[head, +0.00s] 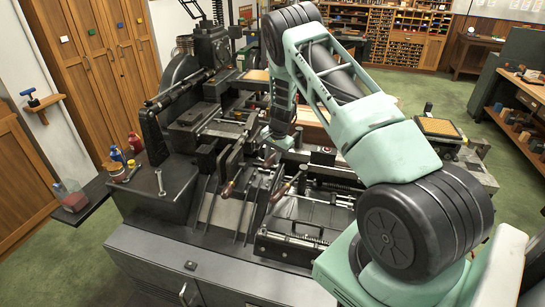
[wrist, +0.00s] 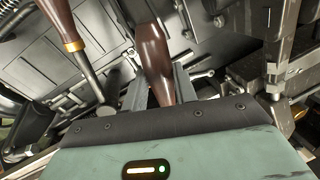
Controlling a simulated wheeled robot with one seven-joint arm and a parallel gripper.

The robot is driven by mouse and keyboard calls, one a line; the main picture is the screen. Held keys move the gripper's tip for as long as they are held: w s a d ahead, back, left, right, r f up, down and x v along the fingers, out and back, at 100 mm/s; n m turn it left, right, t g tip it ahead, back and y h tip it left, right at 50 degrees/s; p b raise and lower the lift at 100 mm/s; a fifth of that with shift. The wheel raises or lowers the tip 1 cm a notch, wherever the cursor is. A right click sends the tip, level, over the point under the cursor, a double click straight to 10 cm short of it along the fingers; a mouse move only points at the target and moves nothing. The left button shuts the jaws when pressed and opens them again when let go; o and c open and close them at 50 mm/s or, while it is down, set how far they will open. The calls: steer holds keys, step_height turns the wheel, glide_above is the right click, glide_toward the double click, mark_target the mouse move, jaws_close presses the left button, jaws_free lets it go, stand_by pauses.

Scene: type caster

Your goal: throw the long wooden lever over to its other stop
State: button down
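Several levers with wooden grips rise from the machine's front, among them one with a brown grip (head: 229,188) and one to its right (head: 279,193). My gripper (head: 271,150) hangs at the end of my arm over this lever group. In the wrist view, a thick brown wooden handle (wrist: 153,55) reaches down between my gripper's two grey fingers (wrist: 160,85), close to both. Whether they press on it cannot be told. A second wooden handle with a brass collar (wrist: 62,22) stands to the left, apart from the fingers. Which head-view lever is between the fingers is unclear.
The dark machine bed (head: 150,205) surrounds the levers, with a spring and rods to their right. A red bottle (head: 135,142) and a blue one (head: 118,156) stand at the left. Metal parts (wrist: 285,75) crowd the right of the wrist view.

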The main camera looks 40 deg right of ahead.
steer(key=shift+s+d+f+b, duration=0.1)
steer(key=shift+s+d+b, duration=0.1)
steer(key=shift+s+b, duration=0.25)
steer(key=s+d+n+b, duration=0.1)
steer(key=s+b, duration=0.1)
steer(key=s+d+n+b, duration=0.2)
steer(key=s, duration=0.1)
steer(key=s+d+n+b, duration=0.2)
steer(key=s+b, duration=0.1)
steer(key=shift+s+d+g+y, duration=0.1)
steer(key=shift+s+g+y, duration=0.2)
steer(key=shift+y, duration=0.1)
steer(key=shift+s+d+n, duration=0.35)
steer(key=shift+d+n, duration=0.05)
steer(key=c, duration=1.1)
jaws_free()
steer(key=shift+s+d, duration=0.1)
steer(key=shift+s, duration=0.05)
steer(key=shift+r, duration=0.2)
